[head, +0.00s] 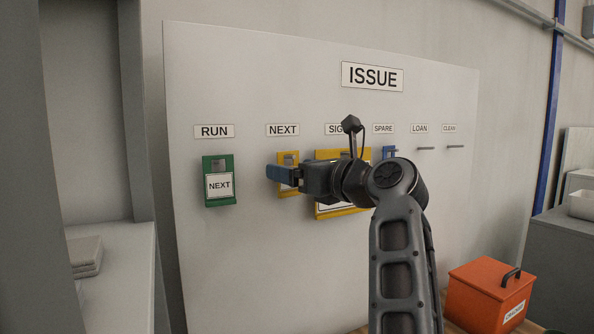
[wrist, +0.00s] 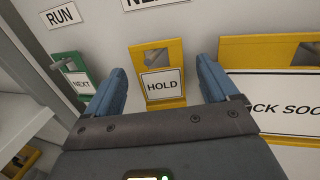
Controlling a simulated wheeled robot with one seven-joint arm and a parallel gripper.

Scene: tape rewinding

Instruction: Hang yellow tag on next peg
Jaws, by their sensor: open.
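The yellow tag (wrist: 158,96), labelled HOLD, hangs on the board under the NEXT label (head: 283,130). In the head view its yellow edge (head: 290,158) shows behind my gripper, which covers much of it. My gripper (wrist: 160,88) is open, with its blue fingers on either side of the yellow tag in the wrist view. I cannot tell whether either finger touches it. The peg shows in the tag's upper opening (wrist: 155,57). In the head view my gripper (head: 278,173) is in front of the NEXT position.
A green tag (head: 220,182) reading NEXT hangs under RUN. A large yellow sign (wrist: 290,100) hangs to the right, partly behind my arm. A blue tag (head: 389,152) is under SPARE. The LOAN (head: 426,148) and CLEAN (head: 455,146) pegs are bare. An orange box (head: 490,292) sits lower right.

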